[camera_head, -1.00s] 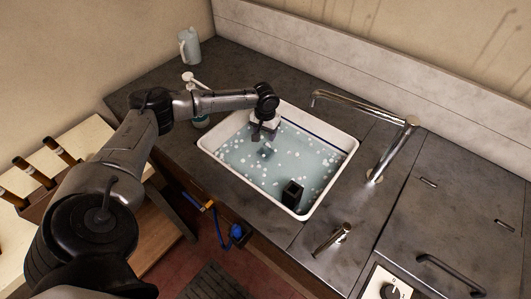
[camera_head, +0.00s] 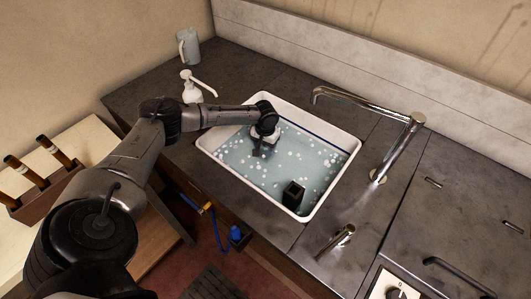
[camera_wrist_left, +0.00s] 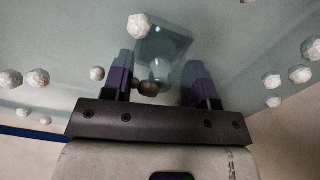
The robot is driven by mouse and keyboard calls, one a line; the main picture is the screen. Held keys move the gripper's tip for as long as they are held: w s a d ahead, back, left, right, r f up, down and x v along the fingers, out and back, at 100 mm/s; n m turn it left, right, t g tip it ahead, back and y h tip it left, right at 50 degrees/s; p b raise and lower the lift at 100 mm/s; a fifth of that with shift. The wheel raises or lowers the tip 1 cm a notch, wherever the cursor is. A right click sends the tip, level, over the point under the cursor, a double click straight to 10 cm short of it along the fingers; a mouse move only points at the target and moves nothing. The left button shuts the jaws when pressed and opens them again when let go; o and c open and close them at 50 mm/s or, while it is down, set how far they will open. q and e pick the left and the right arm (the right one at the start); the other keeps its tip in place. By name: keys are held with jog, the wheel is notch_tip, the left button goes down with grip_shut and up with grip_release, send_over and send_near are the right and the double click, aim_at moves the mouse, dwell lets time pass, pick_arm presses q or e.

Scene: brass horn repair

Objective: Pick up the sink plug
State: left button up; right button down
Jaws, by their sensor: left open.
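My left gripper (camera_head: 259,149) is open and points down into the sink, its fingers at or in the water near the sink's left end. In the left wrist view my left gripper (camera_wrist_left: 160,70) has its two fingers apart. A bluish block-like shape with a pale stem, seemingly the sink plug (camera_wrist_left: 163,44), shows under the water just beyond and between the fingertips. A small brown knob (camera_wrist_left: 148,88) shows between the fingers, closer to the left one. I cannot tell whether either finger touches it. In the head view the gripper hides this spot. My right gripper is out of view.
The white sink (camera_head: 329,190) holds water with pale floating bits. A black open box (camera_head: 292,194) stands in its front right corner. The faucet (camera_head: 391,155) rises to the right. A soap dispenser (camera_head: 192,92) and a jug (camera_head: 189,46) stand at the left.

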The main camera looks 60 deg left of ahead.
pick_arm(q)
jog(key=shift+r, duration=0.1)
jog(key=shift+c, duration=0.5)
grip_shut()
